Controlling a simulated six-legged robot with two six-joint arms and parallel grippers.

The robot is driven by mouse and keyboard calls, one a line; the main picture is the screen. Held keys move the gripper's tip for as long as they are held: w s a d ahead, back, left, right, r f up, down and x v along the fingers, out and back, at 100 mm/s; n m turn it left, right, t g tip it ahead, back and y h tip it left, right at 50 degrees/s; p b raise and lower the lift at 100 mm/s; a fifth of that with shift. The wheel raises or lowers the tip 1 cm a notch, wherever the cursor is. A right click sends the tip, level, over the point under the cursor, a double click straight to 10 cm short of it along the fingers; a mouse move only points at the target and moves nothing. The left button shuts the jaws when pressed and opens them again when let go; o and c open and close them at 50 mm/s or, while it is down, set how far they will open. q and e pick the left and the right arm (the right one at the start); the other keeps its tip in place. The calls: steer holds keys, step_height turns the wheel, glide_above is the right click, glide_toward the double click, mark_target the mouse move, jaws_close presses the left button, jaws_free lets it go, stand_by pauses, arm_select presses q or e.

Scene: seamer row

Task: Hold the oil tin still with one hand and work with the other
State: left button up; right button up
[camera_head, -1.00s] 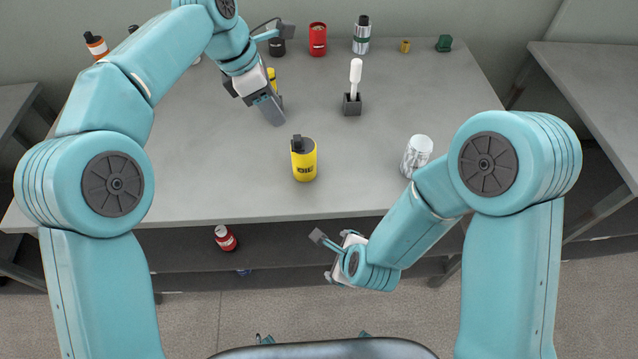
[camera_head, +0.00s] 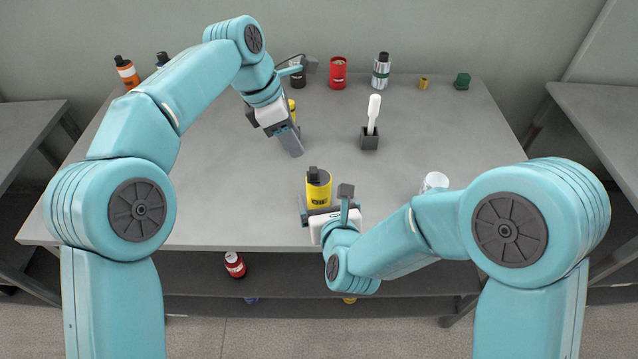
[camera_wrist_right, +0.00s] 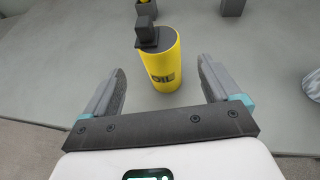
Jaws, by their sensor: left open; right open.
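The yellow oil tin (camera_head: 318,189) with a black cap stands upright near the table's front edge. It also shows in the right wrist view (camera_wrist_right: 162,65), between and just beyond the spread fingers. My right gripper (camera_head: 325,206) is open at the near side of the tin; its fingers point toward it, with gaps visible on both sides in the wrist view. My left gripper (camera_head: 291,140) is open over the table, behind and left of the tin. Another yellow thing (camera_head: 292,106) is partly hidden behind the left gripper.
A brush stands in a dark holder (camera_head: 369,139). A silver can (camera_head: 434,181) is partly hidden by my right arm. A red can (camera_head: 338,73), a silver bottle (camera_head: 381,71) and small items line the back. A red bottle (camera_head: 235,265) is on the lower shelf. The table's middle (camera_head: 235,195) is clear.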

mark_target(318, 182)
steer(key=x, duration=0.9)
steer(key=shift+f, duration=0.15)
